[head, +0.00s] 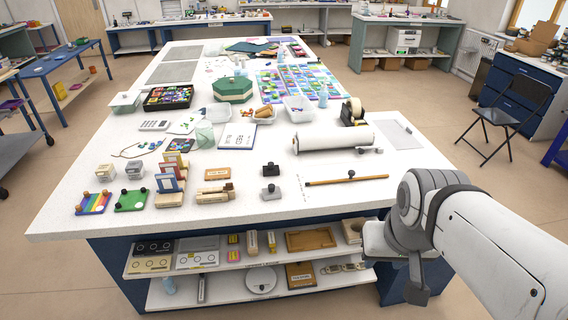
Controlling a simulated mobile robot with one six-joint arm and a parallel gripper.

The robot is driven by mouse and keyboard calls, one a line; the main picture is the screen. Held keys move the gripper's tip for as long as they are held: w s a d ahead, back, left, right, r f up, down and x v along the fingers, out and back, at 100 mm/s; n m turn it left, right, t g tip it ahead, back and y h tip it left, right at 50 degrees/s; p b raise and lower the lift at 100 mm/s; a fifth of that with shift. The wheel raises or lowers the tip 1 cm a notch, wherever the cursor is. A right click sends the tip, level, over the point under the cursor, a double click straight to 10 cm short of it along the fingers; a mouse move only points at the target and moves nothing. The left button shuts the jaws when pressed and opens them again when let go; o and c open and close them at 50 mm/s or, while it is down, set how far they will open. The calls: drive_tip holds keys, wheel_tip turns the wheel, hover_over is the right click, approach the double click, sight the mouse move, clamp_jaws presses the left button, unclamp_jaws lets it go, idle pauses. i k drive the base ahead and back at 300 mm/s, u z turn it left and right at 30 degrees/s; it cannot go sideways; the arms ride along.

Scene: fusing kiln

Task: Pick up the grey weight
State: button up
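Two small knobbed weights stand on the white worktop (330,220) near its front edge. The nearer one is a grey weight (271,192) with a dark knob. A darker, nearly black weight (270,170) stands just behind it. My arm comes in from the right. My gripper (416,285) appears to be the dark part pointing down at the arm's end, beyond the table's front edge, low and right of the grey weight and well apart from it. Its fingers cannot be made out clearly, nor whether they are open.
A wooden rod (346,181) lies right of the weights, with a white roll (333,138) behind. Left are a wooden block (215,193) and a small tan box (217,172). Under the top, shelves (215,285) hold boxes. The worktop's front right corner is bare.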

sight(272, 192)
drive_tip(key=u, duration=0.05)
drive_tip(key=i, duration=1)
drive_tip(key=z, duration=0.1)
